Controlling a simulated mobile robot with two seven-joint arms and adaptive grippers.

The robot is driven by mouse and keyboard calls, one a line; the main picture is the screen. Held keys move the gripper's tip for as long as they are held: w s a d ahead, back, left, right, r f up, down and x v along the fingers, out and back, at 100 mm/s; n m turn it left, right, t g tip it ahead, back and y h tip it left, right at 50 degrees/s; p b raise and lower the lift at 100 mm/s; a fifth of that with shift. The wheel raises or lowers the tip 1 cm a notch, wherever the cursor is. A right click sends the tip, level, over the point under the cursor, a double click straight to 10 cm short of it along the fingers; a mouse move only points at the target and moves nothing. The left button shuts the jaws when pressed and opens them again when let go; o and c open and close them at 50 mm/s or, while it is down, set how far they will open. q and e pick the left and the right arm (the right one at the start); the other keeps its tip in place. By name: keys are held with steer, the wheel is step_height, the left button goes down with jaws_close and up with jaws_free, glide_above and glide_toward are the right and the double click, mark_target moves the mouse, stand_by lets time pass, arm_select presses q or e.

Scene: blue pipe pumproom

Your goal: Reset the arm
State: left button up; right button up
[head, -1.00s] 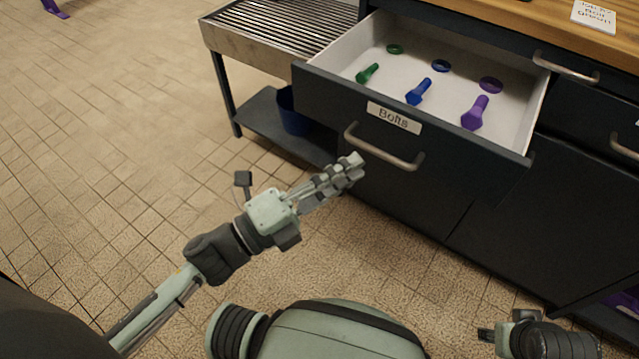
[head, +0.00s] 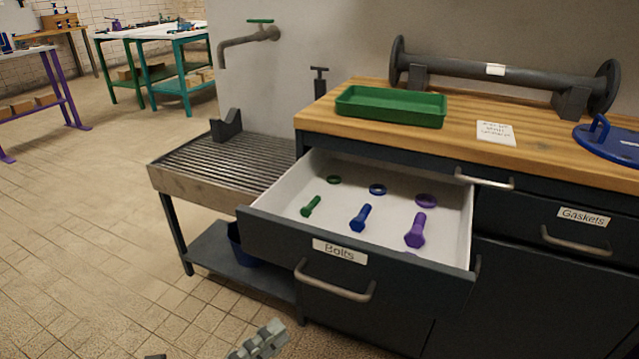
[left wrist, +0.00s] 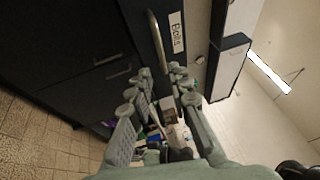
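My left gripper (head: 262,340) shows at the bottom edge of the head view, in front of and below the open drawer. In the left wrist view its fingers (left wrist: 160,82) are apart with nothing held between them. The drawer labelled "Bolts" (head: 290,238) is pulled out, and its handle (left wrist: 157,38) shows beyond the fingertips. My right gripper is out of view.
Green, blue (head: 360,217) and purple bolts (head: 415,230) lie in the drawer with matching rings. The worktop (head: 460,150) carries a green tray (head: 390,105) and a flanged pipe (head: 500,72).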

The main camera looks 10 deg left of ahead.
arm_select(q)
steer(key=w+a+f+n+g+y+p, duration=0.1)
steer(key=w+a+f+n+y, duration=0.2)
steer(key=a+f+n+y, duration=0.4)
steer(key=w+a+f+n+g+y, duration=0.1)
steer(key=w+a+f+n+y, duration=0.3)
steer(key=a+f+n+y, duration=0.4)
steer(key=s+a+f+n+g+p, duration=0.1)
steer(key=s+f+n+g, duration=0.9)
steer(key=s, duration=0.3)
steer(key=shift+f, duration=0.5)
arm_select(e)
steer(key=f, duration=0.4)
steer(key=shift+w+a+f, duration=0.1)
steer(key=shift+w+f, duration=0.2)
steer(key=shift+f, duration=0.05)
